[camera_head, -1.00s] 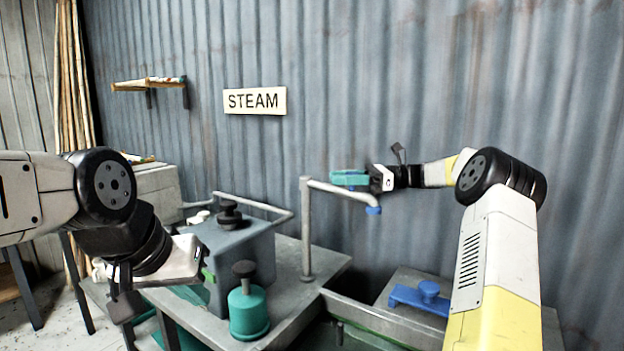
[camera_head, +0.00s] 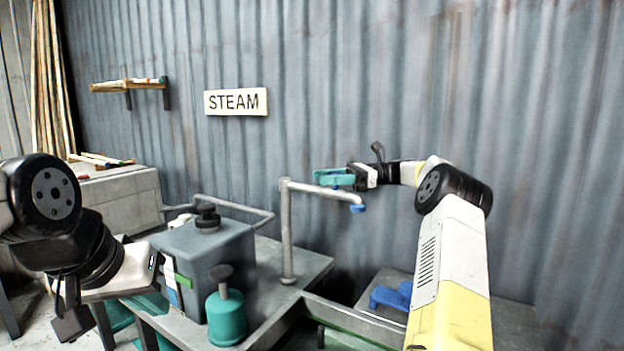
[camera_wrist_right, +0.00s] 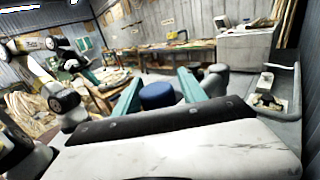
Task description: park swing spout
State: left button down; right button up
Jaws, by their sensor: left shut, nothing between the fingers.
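The swing spout is a grey pipe on a post (camera_head: 287,235), its arm (camera_head: 325,193) reaching right to a blue tip (camera_head: 357,208). My right gripper (camera_head: 328,178) has teal fingers, spread apart, just behind and above the spout arm in the head view. In the right wrist view the open fingers (camera_wrist_right: 158,92) stand either side of a blue round piece (camera_wrist_right: 157,96), which looks like the spout tip. I cannot tell whether they touch it. My left gripper (camera_head: 178,282) is shut and empty, beside the grey box at lower left.
A grey box (camera_head: 210,260) with a black knob and a teal pot (camera_head: 226,318) stand on the metal table (camera_head: 307,267) left of the post. The corrugated wall (camera_head: 420,70) rises behind.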

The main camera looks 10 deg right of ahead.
jog(key=shift+o, duration=0.3)
jog(key=s+a+r, duration=0.2)
jog(key=s, duration=0.5)
jog(key=s+a+r, duration=0.2)
jog(key=s+r, duration=0.1)
jog(key=s, duration=0.5)
jog(key=shift+s+a, duration=0.2)
jog(key=shift+a, duration=0.15)
jog(key=shift+s, duration=0.1)
